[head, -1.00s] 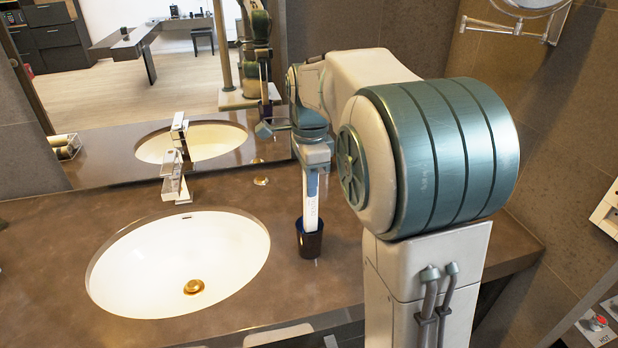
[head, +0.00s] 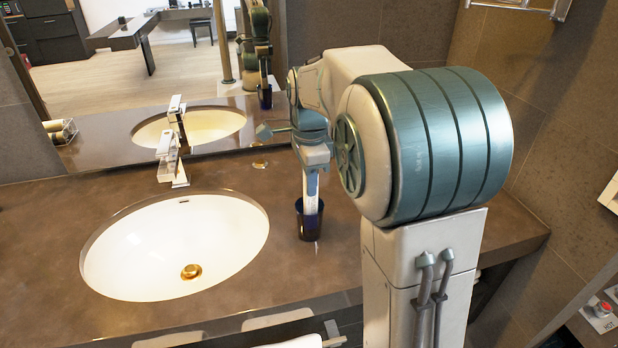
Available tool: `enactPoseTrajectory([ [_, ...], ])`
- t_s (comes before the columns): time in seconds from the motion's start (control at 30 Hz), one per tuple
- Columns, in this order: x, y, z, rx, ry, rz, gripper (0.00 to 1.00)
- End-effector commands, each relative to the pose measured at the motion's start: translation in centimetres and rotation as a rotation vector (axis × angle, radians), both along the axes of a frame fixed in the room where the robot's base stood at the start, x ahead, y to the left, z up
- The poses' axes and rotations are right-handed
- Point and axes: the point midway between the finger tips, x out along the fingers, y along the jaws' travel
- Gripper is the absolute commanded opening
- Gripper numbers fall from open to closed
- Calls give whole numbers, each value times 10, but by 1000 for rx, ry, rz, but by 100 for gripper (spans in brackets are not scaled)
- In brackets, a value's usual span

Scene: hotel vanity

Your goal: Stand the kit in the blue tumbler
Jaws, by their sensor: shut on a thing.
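The blue tumbler (head: 309,222) stands upright on the brown counter, to the right of the sink. The kit (head: 311,196), a slim white packet, is upright with its lower end inside the tumbler's mouth. Its lower end is hidden by the tumbler wall, so I cannot tell whether it touches the bottom. My gripper (head: 312,172) is directly above the tumbler, pointing down and shut on the upper part of the kit.
The white sink (head: 180,248) with its chrome tap (head: 172,160) lies left of the tumbler. A small gold-coloured disc (head: 260,164) sits on the counter behind. The mirror (head: 160,70) rises along the back. Counter around the tumbler is clear.

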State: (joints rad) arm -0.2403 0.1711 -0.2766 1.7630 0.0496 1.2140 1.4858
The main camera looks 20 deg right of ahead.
Motion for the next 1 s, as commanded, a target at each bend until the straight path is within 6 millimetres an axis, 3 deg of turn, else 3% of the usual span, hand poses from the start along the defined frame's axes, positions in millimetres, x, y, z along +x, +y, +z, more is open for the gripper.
enactPoseTrajectory([
  [0.3, 0, 0, -2, 0, 0, 0, 0],
  [0.33, 0, 0, -2, 0, 0, 0, 21],
  [0.4, 0, 0, -2, 0, 0, 0, 40],
  [0.43, 0, 0, -2, 0, 0, 0, 44],
  [0.77, 0, 0, 2, 0, -1, 0, 44],
  [1.0, 1, 0, 41, 0, -4, 1, 44],
])
